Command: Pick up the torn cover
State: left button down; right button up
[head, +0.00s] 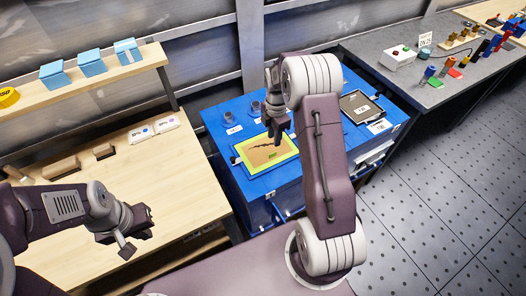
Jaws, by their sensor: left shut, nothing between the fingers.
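A flat yellow-edged panel (254,158) with a tan face and a dark, jagged tear-like mark lies on top of the blue cabinet (222,148). It looks like the torn cover. My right gripper (276,138) points down over the panel's upper right part. The picture is too small to tell whether its fingers touch the panel or are open. My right arm hides the area just right of the panel. My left gripper (132,243) is shut and empty, over the front right of the wooden bench, well away from the panel.
A dark tray (360,106) with a white label sits at the cabinet's right. Small grey cups (229,117) stand behind the panel. The wooden bench (105,180) is at left, under a shelf with blue boxes (91,63). A grey table (400,85) with a white button box is at right.

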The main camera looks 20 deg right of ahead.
aim_at(272, 151)
jog(key=f, duration=0.1)
jog(key=a+f, duration=0.1)
jog(key=f, duration=0.1)
jog(key=shift+a, duration=0.1)
jog(key=f, duration=0.3)
jog(key=f+p, duration=0.1)
jog(key=f, duration=0.1)
jog(key=shift+s+d, duration=0.15)
jog(key=shift+d, duration=0.25)
jog(key=shift+a+f, duration=0.1)
jog(key=shift+f, duration=0.15)
grip_shut()
